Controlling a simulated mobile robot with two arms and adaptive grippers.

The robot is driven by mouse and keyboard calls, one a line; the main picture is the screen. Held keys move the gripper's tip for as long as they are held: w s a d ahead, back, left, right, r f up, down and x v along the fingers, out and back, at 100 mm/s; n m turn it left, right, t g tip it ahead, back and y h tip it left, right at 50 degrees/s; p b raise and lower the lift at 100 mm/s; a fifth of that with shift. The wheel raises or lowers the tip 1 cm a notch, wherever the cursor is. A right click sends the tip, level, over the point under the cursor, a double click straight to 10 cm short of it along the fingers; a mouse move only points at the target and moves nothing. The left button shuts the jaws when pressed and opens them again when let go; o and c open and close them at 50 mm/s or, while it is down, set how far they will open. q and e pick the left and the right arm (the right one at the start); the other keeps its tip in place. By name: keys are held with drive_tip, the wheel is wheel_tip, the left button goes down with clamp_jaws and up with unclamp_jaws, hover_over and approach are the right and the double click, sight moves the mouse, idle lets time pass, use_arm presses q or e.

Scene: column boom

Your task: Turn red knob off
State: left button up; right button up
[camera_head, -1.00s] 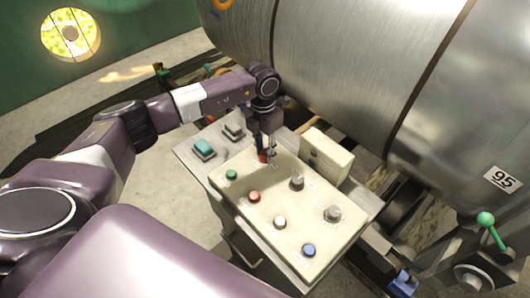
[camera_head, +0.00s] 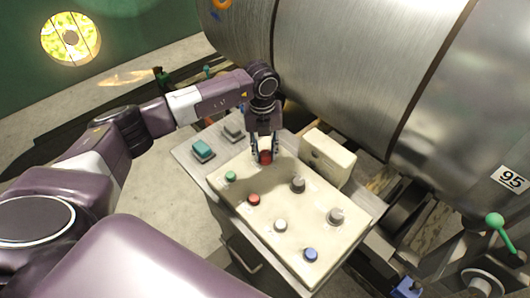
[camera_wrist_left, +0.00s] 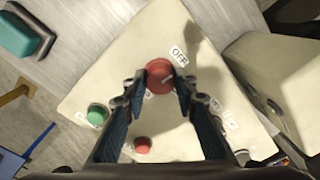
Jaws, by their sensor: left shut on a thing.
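The red knob (camera_head: 265,157) sits at the far corner of the cream control panel (camera_head: 245,215). In the left wrist view the red knob (camera_wrist_left: 160,76) is round, with a pale mark on its face and an "OFF" label (camera_wrist_left: 179,56) beside it at the upper right. My left gripper (camera_head: 264,150) comes down from above. Its two fingers (camera_wrist_left: 155,88) lie on either side of the knob and are shut on it. My right gripper is not in view.
The panel carries a green button (camera_head: 231,175), a smaller red button (camera_head: 254,199), a white button (camera_head: 280,225), a blue button (camera_head: 310,254) and two grey knobs (camera_head: 298,184). A cream box (camera_head: 327,158) stands close to the right. A large metal cylinder (camera_head: 340,60) is behind.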

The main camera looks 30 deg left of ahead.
sight(263, 153)
use_arm(q)
drive_tip(key=shift+w+r+n, duration=0.1)
drive_tip(key=shift+r+n, duration=0.05)
drive_tip(key=shift+n, duration=0.55)
drive_tip(key=o, duration=1.2)
drive_tip(key=shift+c, duration=0.2)
wheel_tip(263, 153, up, 12)
drive_tip(key=shift+s+a, duration=0.2)
